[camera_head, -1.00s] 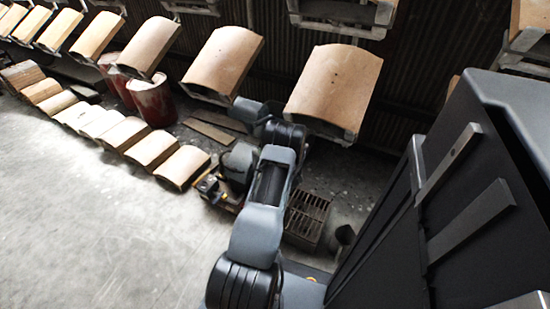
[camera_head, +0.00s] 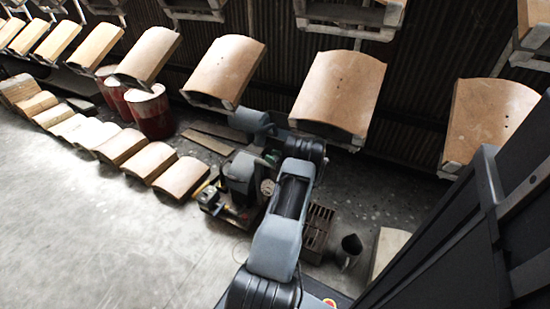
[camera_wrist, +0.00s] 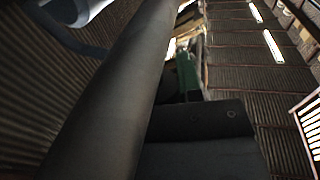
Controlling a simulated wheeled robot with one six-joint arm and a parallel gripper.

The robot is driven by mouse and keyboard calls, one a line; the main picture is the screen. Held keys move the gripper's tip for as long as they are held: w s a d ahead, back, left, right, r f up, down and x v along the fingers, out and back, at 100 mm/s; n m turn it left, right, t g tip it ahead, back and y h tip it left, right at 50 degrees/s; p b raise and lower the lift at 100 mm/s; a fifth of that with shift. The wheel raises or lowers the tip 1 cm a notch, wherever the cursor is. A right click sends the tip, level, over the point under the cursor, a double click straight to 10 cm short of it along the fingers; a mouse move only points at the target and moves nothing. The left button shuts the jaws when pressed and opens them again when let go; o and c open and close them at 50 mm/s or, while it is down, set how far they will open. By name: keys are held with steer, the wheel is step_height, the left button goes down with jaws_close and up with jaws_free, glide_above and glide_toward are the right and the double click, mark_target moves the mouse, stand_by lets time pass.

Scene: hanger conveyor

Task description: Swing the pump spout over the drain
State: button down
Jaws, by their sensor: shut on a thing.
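The pump (camera_head: 240,175) stands on the floor at the middle of the head view, with a dark rounded body, a round gauge (camera_head: 267,187) and yellow and green fittings. The drain (camera_head: 318,225) is a brown slotted grate to its right, partly covered by my arm. In the wrist view a thick dark pipe, apparently the pump spout (camera_wrist: 105,100), crosses close to the lens. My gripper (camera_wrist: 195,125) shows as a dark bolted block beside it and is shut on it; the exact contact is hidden. In the head view my arm hides the fingertips and the spout.
Curved tan boards on hangers (camera_head: 338,88) hang in a row behind my arm. Several more lie along the floor (camera_head: 150,160). Red drums (camera_head: 153,112) stand at the back left. A small black object (camera_head: 350,246) is right of the drain. The grey floor at left is clear.

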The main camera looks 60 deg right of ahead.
steer(key=shift+d, duration=0.1)
steer(key=c, duration=0.8)
jaws_free()
steer(key=s+p, duration=0.1)
steer(key=s, duration=0.3)
steer(key=s+a+p, duration=0.1)
steer(key=s, duration=0.4)
steer(key=s+a+p, duration=0.1)
steer(key=s, duration=0.3)
steer(key=shift+s+a+p, duration=0.1)
steer(key=shift+s+p, duration=0.2)
steer(key=shift+p, duration=0.05)
steer(key=shift+w+r, duration=0.1)
